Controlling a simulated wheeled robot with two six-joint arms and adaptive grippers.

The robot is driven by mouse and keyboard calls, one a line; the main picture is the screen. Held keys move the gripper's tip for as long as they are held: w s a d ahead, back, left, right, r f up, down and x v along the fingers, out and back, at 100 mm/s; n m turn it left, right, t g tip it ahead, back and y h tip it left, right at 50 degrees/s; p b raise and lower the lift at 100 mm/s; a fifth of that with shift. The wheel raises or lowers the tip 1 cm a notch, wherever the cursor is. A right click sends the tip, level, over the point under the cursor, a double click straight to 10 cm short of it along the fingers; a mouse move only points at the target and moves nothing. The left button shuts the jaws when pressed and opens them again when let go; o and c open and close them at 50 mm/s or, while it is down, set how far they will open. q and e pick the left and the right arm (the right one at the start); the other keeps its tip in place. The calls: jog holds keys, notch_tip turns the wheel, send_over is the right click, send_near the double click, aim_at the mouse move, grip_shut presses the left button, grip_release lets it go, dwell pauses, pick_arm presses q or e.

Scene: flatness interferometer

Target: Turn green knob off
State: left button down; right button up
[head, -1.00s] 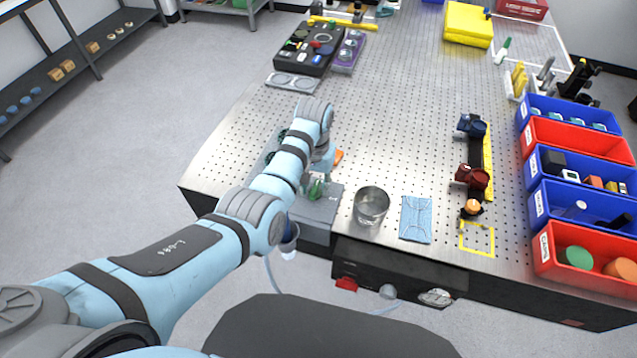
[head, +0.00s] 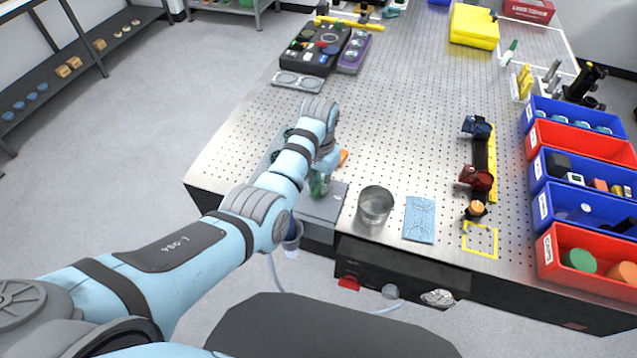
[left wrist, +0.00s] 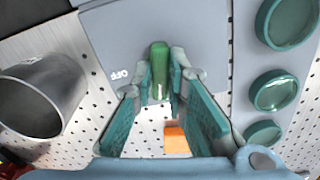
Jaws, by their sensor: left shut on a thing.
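The green knob (left wrist: 159,66) stands on a grey box (left wrist: 110,28), which also shows in the head view (head: 318,212) at the table's near edge. In the left wrist view the knob is a narrow green bar running up and down the picture. The word OFF is printed upside down on the box, just left of it. My left gripper (left wrist: 160,88) is shut on the knob, one finger on each side. In the head view the left gripper (head: 321,178) is over the box and partly hides the knob. My right gripper is not in view.
A metal beaker (head: 375,207) stands just right of the box, with a blue cloth or sheet (head: 419,219) beyond it. An orange thing (left wrist: 176,138) lies near the fingers. Teal round caps or dishes (left wrist: 275,92) sit on a grey strip at right.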

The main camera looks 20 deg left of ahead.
pick_arm(q)
jog(key=m, duration=0.4)
jog(key=shift+w+m, duration=0.1)
jog(key=shift+m, duration=0.2)
jog(key=m, duration=0.3)
jog(key=shift+m, duration=0.4)
jog(key=m, duration=0.4)
jog(key=shift+f+m, duration=0.1)
jog(key=shift+m, duration=1.4)
jog(key=shift+d, duration=0.1)
jog(key=c, duration=1.6)
grip_release()
jog(key=shift+d, duration=0.1)
